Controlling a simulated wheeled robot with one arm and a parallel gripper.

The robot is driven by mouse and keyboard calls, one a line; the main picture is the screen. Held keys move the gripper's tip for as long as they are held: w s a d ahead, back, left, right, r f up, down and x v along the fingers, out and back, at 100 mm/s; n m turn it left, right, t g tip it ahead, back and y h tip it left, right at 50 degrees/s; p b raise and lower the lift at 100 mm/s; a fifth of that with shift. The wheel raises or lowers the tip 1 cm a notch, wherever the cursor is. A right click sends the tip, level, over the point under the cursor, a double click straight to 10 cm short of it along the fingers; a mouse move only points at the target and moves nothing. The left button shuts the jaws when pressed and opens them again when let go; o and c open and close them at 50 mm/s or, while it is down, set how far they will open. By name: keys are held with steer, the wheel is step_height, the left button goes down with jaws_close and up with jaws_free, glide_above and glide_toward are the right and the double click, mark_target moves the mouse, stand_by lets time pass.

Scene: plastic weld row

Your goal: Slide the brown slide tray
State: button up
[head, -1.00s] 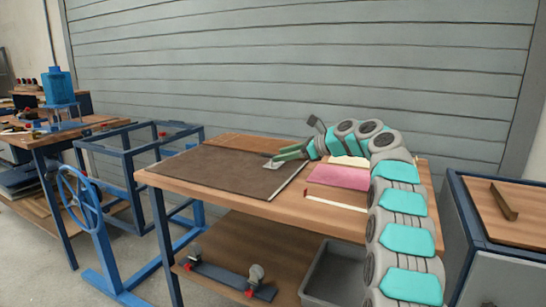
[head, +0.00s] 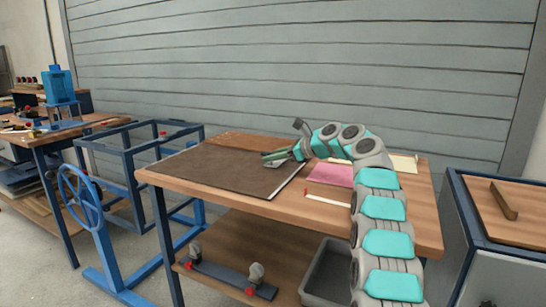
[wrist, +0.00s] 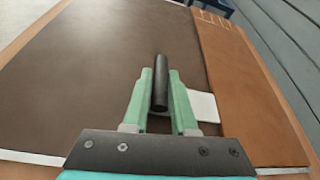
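The brown slide tray (head: 215,172) appears to be the flat dark brown panel on the left half of the wooden table. It also fills the left and middle of the wrist view (wrist: 85,70). A dark round bar (wrist: 160,85), which looks like its handle, stands between my fingers. My gripper (head: 268,156) is over the tray's right part. The bar's foot is hidden.
A lighter brown strip (wrist: 235,80) lies beside the panel, with a white patch (wrist: 204,106) near my right finger. A pink sheet (head: 331,174) and a red-tipped white stick (head: 327,201) lie to the right. A grey bin (head: 327,275) stands below.

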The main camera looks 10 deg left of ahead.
jaws_close()
stand_by(1.0)
